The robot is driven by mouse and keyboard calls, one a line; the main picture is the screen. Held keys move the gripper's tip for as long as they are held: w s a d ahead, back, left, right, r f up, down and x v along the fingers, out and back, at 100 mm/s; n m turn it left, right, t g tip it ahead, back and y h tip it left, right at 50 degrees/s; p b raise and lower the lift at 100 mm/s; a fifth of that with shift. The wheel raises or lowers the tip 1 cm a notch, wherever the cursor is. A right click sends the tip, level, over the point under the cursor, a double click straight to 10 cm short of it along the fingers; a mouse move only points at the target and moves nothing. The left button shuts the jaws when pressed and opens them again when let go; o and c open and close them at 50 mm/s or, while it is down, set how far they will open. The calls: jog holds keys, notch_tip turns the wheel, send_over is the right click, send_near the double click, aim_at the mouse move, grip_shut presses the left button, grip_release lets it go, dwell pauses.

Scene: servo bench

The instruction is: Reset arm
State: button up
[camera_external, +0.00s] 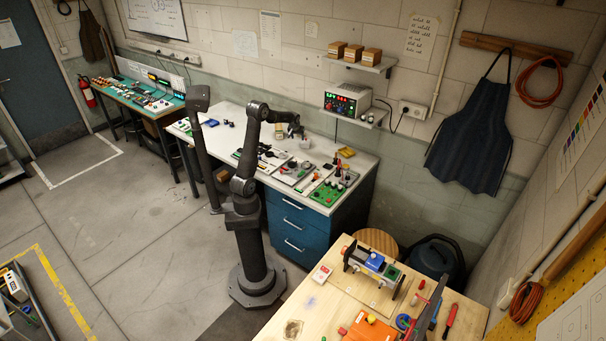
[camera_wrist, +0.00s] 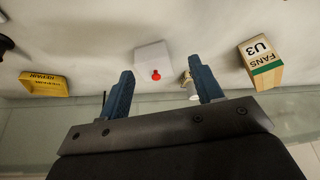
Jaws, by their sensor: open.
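My arm stands on its dark base on the floor. My gripper (camera_external: 295,129) is raised over the far part of the white bench (camera_external: 238,113). In the wrist view my gripper (camera_wrist: 163,84) has its two blue fingers wide apart, with nothing held between them. Beyond the fingers is a white box with a red button (camera_wrist: 155,62). A small pale cylinder (camera_wrist: 190,88) appears close to the right finger, but I cannot tell whether they touch.
A yellow tray (camera_wrist: 44,84) marked REPAIR and a box (camera_wrist: 262,62) marked FANS U3 flank the fingers in the wrist view. A green board (camera_external: 331,190) and other parts crowd the bench's front right. A wooden table (camera_external: 330,300) stands at the lower right.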

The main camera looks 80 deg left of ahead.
jog(key=shift+s+a+f, duration=0.6)
jog(key=shift+s+f, duration=0.1)
jog(key=shift+s, duration=0.05)
jog(key=shift+s+a+f, duration=0.55)
jog(key=shift+s+f, duration=0.15)
jog(key=shift+s, duration=0.05)
jog(key=w+d+r, duration=0.2)
jog(key=d+r, duration=0.1)
jog(key=d, duration=0.1)
jog(key=w+a+r, duration=0.1)
jog(key=w+a, duration=0.6)
jog(key=a, duration=0.3)
jog(key=shift+w+r, duration=0.3)
jog(key=shift+r, duration=0.05)
jog(key=shift+s+d, duration=0.1)
